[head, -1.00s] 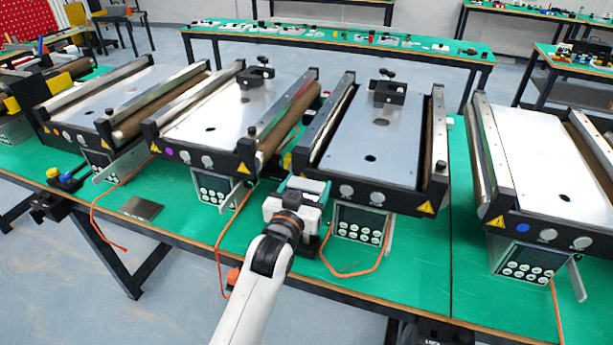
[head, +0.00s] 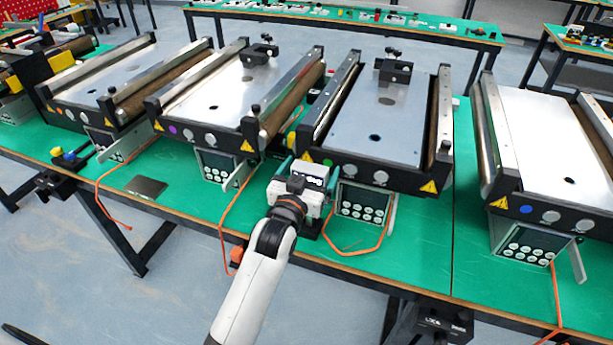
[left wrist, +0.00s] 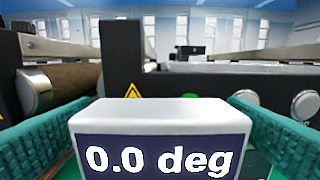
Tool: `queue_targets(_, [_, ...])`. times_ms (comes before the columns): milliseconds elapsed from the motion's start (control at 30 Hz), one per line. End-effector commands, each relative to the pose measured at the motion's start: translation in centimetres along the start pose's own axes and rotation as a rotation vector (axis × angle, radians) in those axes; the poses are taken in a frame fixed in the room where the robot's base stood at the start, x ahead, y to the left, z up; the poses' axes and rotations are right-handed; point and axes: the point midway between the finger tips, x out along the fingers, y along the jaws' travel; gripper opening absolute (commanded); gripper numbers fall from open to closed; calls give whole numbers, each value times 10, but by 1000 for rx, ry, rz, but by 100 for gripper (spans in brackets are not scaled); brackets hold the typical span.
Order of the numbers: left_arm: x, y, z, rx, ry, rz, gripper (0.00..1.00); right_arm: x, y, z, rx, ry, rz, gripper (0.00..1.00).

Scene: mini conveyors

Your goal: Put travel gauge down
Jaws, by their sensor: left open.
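The travel gauge (left wrist: 155,140) is a white box with a dark face reading "0.0 deg" in the left wrist view. In the head view its pale top (head: 313,171) shows at the front of the bench, between two conveyors. My left gripper (head: 306,180) is open, with one teal finger on each side of the gauge. The teal ribbed fingers (left wrist: 162,135) also flank it in the left wrist view. The gauge looks upright and level. Its underside is hidden, so I cannot tell what it rests on. My right gripper is not in view.
A conveyor with a grey plate (head: 375,125) stands behind and right of the gripper, another (head: 235,90) behind and left. Control boxes (head: 362,203) and orange cables (head: 352,252) are close by. The green bench (head: 425,240) has free room to the right.

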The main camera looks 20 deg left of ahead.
Motion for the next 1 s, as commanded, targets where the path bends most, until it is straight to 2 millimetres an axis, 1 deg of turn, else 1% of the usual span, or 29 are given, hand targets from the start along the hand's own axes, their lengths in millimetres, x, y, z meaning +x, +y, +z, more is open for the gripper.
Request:
queue_targets(67, [-5,0,0,0,0,0,94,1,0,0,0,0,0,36])
queue_targets(167, [-19,0,-1,0,0,-1,94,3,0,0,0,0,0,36])
queue_targets(400, [-71,0,-2,-1,1,-1,94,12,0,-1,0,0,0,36])
queue_targets(500, [-91,0,-1,0,1,0,94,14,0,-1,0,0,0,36])
queue_targets(600, [-105,0,-1,0,1,0,94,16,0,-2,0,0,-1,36])
queue_targets(700, [-115,0,0,0,0,-1,94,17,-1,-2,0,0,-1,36])
queue_targets(800, [-119,0,1,1,-1,-1,94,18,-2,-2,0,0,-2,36])
queue_targets(1000, [-120,0,2,1,-1,-1,94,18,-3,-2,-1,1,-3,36])
